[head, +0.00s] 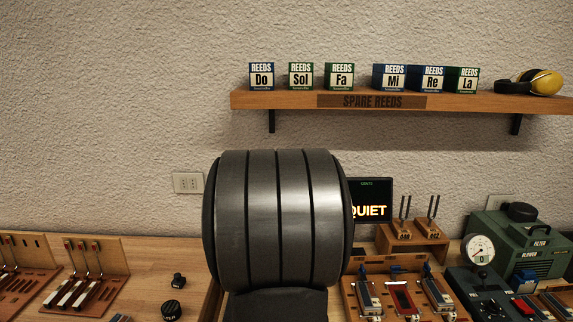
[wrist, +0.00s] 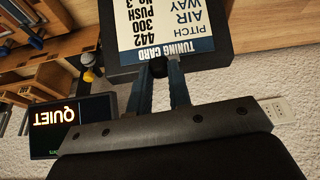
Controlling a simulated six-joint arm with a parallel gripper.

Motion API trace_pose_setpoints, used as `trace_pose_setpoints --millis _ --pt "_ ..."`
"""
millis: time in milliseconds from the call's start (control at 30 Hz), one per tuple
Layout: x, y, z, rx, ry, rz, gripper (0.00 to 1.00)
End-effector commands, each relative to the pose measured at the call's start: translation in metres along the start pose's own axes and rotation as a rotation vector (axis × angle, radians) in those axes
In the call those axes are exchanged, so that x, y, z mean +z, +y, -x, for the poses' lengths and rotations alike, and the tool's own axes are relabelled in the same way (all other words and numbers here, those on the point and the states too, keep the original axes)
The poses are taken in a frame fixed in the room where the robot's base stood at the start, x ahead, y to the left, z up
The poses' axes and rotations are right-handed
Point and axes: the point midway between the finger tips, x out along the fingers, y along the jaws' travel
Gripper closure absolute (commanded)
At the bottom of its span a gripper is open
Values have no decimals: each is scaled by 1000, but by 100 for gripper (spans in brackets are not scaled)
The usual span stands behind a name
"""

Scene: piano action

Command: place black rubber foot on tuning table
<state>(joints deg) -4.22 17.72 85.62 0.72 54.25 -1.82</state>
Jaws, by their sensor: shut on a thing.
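I cannot tell whether the foot touches that plate. In the head view my own arm hides the gripper and the foot. I cannot tell for sure which surface is the tuning table; a dark unit with a round gauge (head: 479,250) stands at the right.
A QUIET screen (head: 370,201) stands behind my arm, and also shows in the wrist view (wrist: 68,122). A wooden reed rack (head: 400,290) and a green blower (head: 520,245) are at right. A shelf (head: 290,101) is above.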

Motion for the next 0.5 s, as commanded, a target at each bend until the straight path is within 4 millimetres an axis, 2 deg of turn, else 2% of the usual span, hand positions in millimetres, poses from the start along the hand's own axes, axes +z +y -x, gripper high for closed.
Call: trace_pose_setpoints --millis 33,100,200,500 --pt "6 15 5 13 2 -32 100" --pt "13 28 9 26 1 -60 100" --pt "19 38 12 36 2 -85 100" --pt "20 41 13 38 1 -92 100"
